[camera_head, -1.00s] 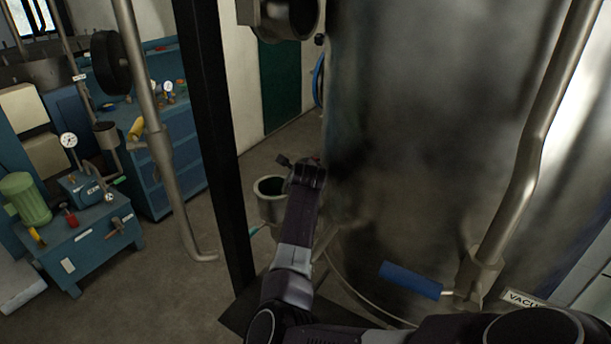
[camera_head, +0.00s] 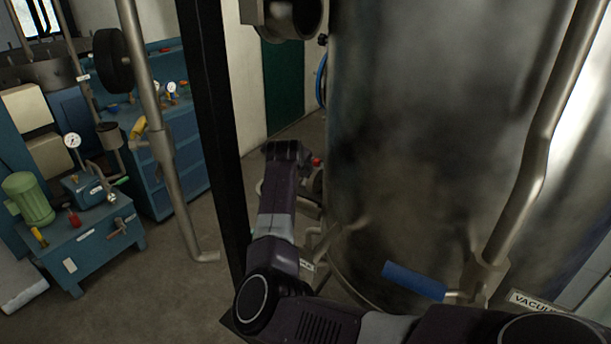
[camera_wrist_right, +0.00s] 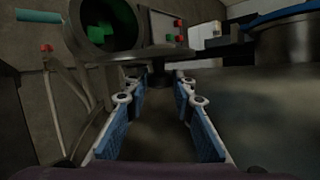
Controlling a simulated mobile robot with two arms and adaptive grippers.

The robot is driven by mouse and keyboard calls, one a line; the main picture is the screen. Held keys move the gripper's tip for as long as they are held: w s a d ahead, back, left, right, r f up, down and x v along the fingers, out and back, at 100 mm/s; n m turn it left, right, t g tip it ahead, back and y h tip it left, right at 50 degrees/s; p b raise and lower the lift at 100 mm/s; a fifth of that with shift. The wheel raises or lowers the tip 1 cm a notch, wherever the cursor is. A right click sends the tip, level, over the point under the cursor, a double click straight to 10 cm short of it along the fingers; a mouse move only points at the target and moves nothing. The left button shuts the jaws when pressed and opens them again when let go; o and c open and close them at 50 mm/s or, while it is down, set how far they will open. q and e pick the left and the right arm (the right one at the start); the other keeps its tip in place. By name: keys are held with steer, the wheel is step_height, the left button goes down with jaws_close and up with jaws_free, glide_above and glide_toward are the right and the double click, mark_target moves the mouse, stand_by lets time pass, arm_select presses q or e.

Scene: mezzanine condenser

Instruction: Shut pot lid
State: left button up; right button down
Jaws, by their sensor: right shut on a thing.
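The open pot (camera_wrist_right: 134,27) shows at the upper left of the right wrist view, with green blocks inside. In the head view, only a sliver of its rim (camera_head: 259,187) shows beside my right arm. In the right wrist view my right gripper (camera_wrist_right: 164,82) has its blue-padded fingers on either side of a dark post (camera_wrist_right: 163,72), with the tips closed on it. The post meets a dark, flat, edge-on piece (camera_wrist_right: 205,52); I cannot tell for certain whether this is the lid. In the head view the gripper's fingers are hidden behind the wrist. My left gripper is not in view.
A large metal tank (camera_head: 420,140) stands close on the right of my arm, with a blue-handled lever (camera_head: 413,280) low on it. A black post (camera_head: 213,130) stands to the left. A blue workbench (camera_head: 85,240) is farther left, with bare floor before it.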

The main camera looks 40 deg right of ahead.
steer(key=shift+w+a+n+g+h+b, duration=0.15)
steer(key=shift+w+a+n+g+b, duration=0.15)
steer(key=shift+w+g+b, duration=0.4)
steer(key=shift+w+a+n+g+h+b, duration=0.25)
steer(key=shift+w+b, duration=0.2)
steer(key=shift+b, duration=0.45)
steer(key=c, duration=1.9)
jaws_free()
steer(key=shift+o, duration=1.4)
steer(key=shift+w+d, duration=0.15)
steer(key=shift+d, duration=0.1)
steer(key=v, duration=0.7)
steer(key=shift+r, duration=0.2)
steer(key=shift+a, duration=0.1)
steer(key=shift+c, duration=0.3)
